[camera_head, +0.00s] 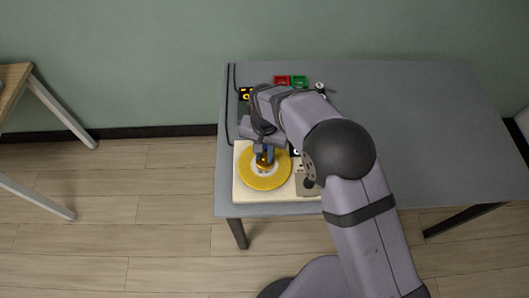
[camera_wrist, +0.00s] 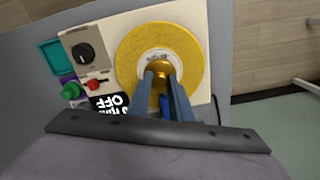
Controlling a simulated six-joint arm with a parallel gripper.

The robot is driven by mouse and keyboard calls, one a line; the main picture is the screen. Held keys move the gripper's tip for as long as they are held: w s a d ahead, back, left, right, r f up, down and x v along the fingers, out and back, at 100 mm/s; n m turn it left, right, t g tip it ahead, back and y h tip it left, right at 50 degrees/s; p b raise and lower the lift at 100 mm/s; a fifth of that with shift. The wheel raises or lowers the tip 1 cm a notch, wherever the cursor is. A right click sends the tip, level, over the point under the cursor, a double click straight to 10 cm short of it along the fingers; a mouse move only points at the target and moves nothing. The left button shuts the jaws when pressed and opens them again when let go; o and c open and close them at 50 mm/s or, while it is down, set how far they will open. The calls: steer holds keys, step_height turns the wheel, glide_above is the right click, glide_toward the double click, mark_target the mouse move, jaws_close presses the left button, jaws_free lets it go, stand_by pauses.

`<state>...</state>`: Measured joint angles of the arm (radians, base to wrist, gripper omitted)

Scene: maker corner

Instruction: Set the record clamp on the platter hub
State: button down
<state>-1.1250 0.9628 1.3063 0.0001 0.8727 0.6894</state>
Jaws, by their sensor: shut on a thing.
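The record player has a cream base (camera_head: 242,193) near the front left of the grey table. On it lies a yellow disc (camera_head: 266,183) with a pale centre, also plain in the wrist view (camera_wrist: 133,48). My gripper (camera_head: 264,160) is over the middle of the disc. In the wrist view my gripper (camera_wrist: 161,80) has its two blue fingers shut on the gold record clamp (camera_wrist: 160,68), which is over the pale centre. The hub is hidden beneath the clamp. I cannot tell whether the clamp touches it.
Red (camera_head: 282,80) and green (camera_head: 299,81) trays stand at the back. The table's right side (camera_head: 440,130) is clear.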

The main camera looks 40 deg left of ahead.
steer(key=shift+f, duration=0.45)
stand_by(1.1)
steer(key=c, duration=1)
jaws_free()
steer(key=shift+r, duration=0.15)
steer(key=shift+r+p, duration=2.1)
steer(key=shift+r, duration=1.25)
